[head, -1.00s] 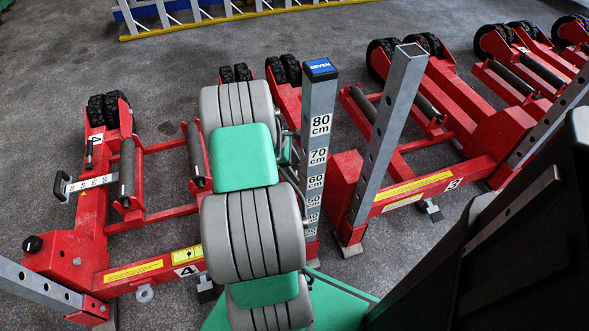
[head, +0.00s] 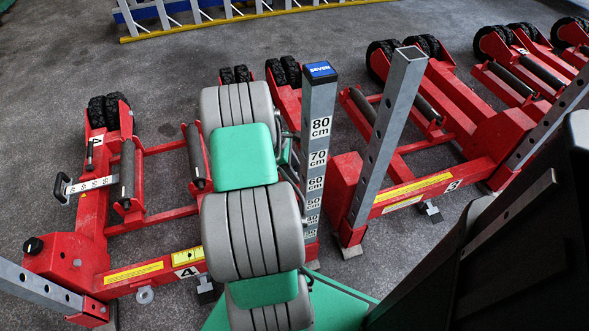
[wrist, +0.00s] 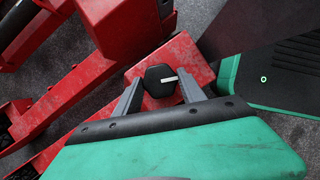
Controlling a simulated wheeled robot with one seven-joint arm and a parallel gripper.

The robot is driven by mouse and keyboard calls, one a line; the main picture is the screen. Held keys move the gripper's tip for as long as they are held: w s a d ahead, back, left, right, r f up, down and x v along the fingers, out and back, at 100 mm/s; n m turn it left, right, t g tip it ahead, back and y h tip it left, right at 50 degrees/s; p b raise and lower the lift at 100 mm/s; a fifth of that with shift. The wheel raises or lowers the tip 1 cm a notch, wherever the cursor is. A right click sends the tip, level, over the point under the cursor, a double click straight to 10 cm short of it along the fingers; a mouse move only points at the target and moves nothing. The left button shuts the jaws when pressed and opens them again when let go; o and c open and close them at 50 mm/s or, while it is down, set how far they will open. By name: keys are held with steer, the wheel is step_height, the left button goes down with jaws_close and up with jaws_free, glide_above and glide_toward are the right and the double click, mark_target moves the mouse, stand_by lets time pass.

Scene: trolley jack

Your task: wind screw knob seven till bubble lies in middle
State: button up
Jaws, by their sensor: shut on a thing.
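In the wrist view a black knob (wrist: 160,80) with a white pointer line sits on a red jack beam (wrist: 188,58). My gripper (wrist: 159,86) has one grey finger on each side of the knob and is shut on it. The white line points to the right. In the head view a grey post with a blue "SEVEN" cap (head: 320,70) stands just right of my arm. My arm hides the knob and my gripper there.
The jack marked 4 (head: 130,272) stands to the left, with another black knob (head: 33,245). The jack marked 3 (head: 415,192) and its tall grey post (head: 388,135) stand to the right. A ladder (head: 220,15) lies at the back. Grey floor is open behind the jacks.

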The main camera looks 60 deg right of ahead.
steer(key=shift+r+m+y+p, duration=0.2)
steer(key=shift+m+y+p, duration=0.2)
steer(key=shift+m+p, duration=0.5)
steer(key=shift+d+f+m+g+y+p, duration=0.1)
steer(key=shift+f+m+g+y+p, duration=0.15)
steer(key=shift+m, duration=0.65)
steer(key=o, duration=1.4)
steer(key=shift+c, duration=0.2)
steer(key=shift+r, duration=0.1)
steer(key=p+v, duration=0.2)
steer(key=v, duration=0.5)
steer(key=shift+w+r, duration=0.15)
steer(key=shift+r, duration=0.15)
